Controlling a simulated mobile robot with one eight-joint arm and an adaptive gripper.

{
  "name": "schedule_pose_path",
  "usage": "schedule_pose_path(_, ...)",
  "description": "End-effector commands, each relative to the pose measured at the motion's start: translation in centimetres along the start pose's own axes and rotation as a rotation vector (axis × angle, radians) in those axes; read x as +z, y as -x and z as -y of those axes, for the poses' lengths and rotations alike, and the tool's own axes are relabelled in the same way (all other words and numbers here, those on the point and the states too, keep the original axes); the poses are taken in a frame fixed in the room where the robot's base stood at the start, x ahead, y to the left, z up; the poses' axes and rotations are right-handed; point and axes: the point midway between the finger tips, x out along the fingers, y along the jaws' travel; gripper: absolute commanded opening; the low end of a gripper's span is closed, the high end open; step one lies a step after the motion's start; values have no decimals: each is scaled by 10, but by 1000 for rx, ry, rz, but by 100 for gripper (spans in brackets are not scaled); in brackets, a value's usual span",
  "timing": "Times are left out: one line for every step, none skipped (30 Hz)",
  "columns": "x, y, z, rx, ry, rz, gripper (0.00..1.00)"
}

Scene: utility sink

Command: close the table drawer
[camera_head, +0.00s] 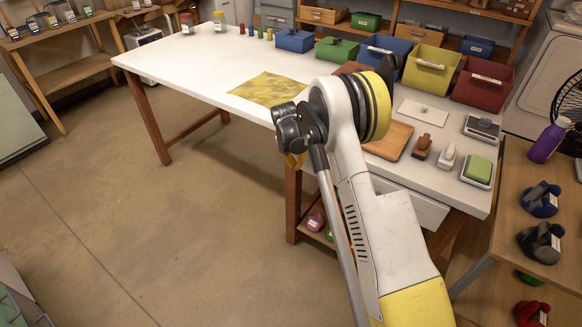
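The white worktable (210,62) stands across the middle of the view on brown wooden legs. A pale drawer (424,209) shows under the table's front edge at the right. My arm crosses in front of the drawer's left part and hides it. I see no handle, and I cannot tell how far the drawer stands out from the table. My arm rises from the bottom right and bends over the table's front edge. My gripper cannot be made out; the arm's own joints hide its end.
Several coloured bins (430,70) line the table's back. A yellow cloth (268,89) lies near the front edge. A wooden board (389,140) and small tools lie right of my arm. A wooden side table (513,240) stands at right. The floor (150,230) at left is clear.

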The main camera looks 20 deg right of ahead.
Motion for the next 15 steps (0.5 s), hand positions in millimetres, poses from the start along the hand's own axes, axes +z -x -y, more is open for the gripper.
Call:
schedule_pose_path(5,-4,0,0,-1,0,0)
schedule_pose_path(8,-4,0,0,0,0,0)
schedule_pose_path(11,-4,0,0,1,0,0)
schedule_pose_path(13,-4,0,0,1,0,0)
schedule_pose_path(15,-4,0,0,1,0,0)
schedule_pose_path(16,-4,0,0,1,0,0)
schedule_pose_path(17,-4,0,0,1,0,0)
schedule_pose_path(18,-4,0,0,1,0,0)
schedule_pose_path(18,-4,0,0,1,0,0)
schedule_pose_path(18,-4,0,0,1,0,0)
schedule_pose_path(18,-4,0,0,1,0,0)
schedule_pose_path(18,-4,0,0,1,0,0)
schedule_pose_path(18,-4,0,0,1,0,0)
schedule_pose_path(18,-3,0,0,1,0,0)
schedule_pose_path(18,-3,0,0,1,0,0)
